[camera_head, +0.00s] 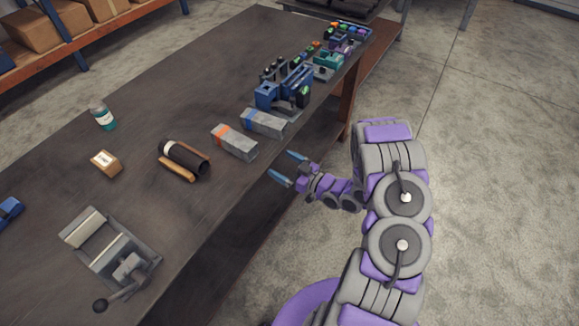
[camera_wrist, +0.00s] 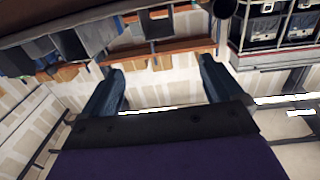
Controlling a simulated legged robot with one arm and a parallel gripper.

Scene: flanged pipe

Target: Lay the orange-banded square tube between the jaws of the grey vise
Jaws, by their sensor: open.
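The orange-banded square tube (camera_head: 234,143) is grey and lies on the dark workbench, its orange band at the far-left end. The grey vise (camera_head: 110,247) stands on the bench at the lower left, with a gap between its jaws and a handle at its front. My gripper (camera_head: 287,169) is open and empty, just off the bench's right edge, near the tube and apart from it. In the wrist view the two blue fingers (camera_wrist: 160,85) are spread with nothing between them. Neither tube nor vise is clearly seen there.
A blue-banded square tube (camera_head: 264,122) lies beside the orange-banded one. Blue tooling (camera_head: 285,88) crowds the far end. Bare bench lies right of the vise.

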